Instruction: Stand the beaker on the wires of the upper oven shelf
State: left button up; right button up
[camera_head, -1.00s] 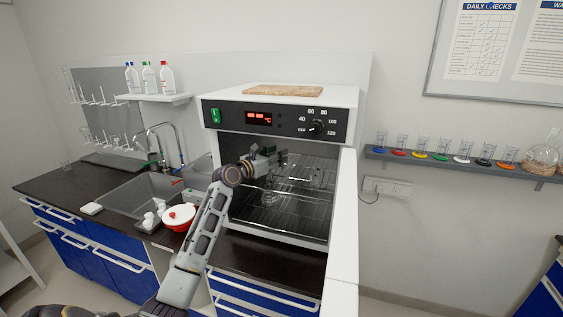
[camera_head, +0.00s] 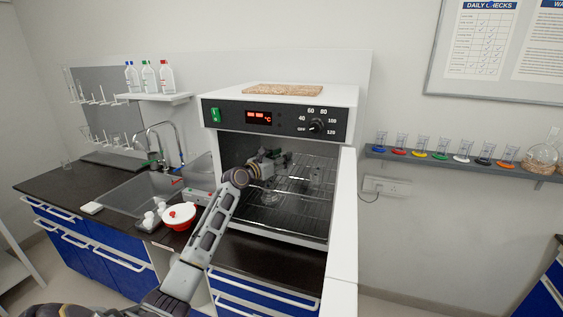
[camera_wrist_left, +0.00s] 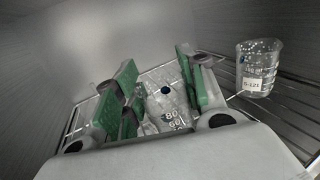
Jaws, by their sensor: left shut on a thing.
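My left gripper (camera_head: 268,162) is inside the open oven (camera_head: 280,115), at the height of the upper wire shelf (camera_head: 322,163). In the left wrist view its green-padded fingers (camera_wrist_left: 158,88) are shut on a clear beaker (camera_wrist_left: 168,112) with white volume marks. The wires of the shelf (camera_wrist_left: 75,122) show behind and beside it. I cannot tell whether the beaker's base touches them. My right gripper is not in view.
A lower wire rack (camera_head: 295,222) lies below. On the counter to the left are a red-and-white round container (camera_head: 180,216) and a sink (camera_head: 135,195). Several cylinders stand on the wall shelf (camera_head: 450,168).

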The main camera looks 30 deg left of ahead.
pick_arm(q)
jog(key=shift+f, duration=0.6)
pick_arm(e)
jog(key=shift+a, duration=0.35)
pick_arm(q)
jog(key=shift+f, duration=0.1)
jog(key=o, duration=1)
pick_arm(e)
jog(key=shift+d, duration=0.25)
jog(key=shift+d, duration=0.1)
